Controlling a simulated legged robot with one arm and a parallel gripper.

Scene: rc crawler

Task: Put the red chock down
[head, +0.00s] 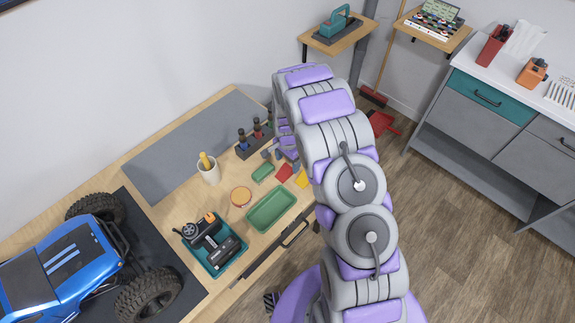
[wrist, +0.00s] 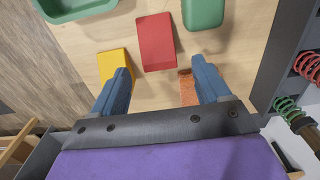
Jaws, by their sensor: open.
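The red chock (wrist: 156,41) lies on the wooden bench top, just beyond and between the tips of my open gripper (wrist: 160,66) in the wrist view. Nothing is held between the blue fingers. The red chock also shows in the head view (head: 284,173), beside my gripper (head: 283,154), which is partly hidden by my arm. A yellow chock (wrist: 113,65) lies to its left in the wrist view, partly behind the left finger. A green block (wrist: 203,12) lies to its right.
A green tray (head: 271,209) is close by on the bench. An orange piece (wrist: 187,88) shows beside the right finger. A rack of bottles (head: 254,139), a cup (head: 208,171), a teal bin (head: 214,252) and a blue truck (head: 75,262) also occupy the bench.

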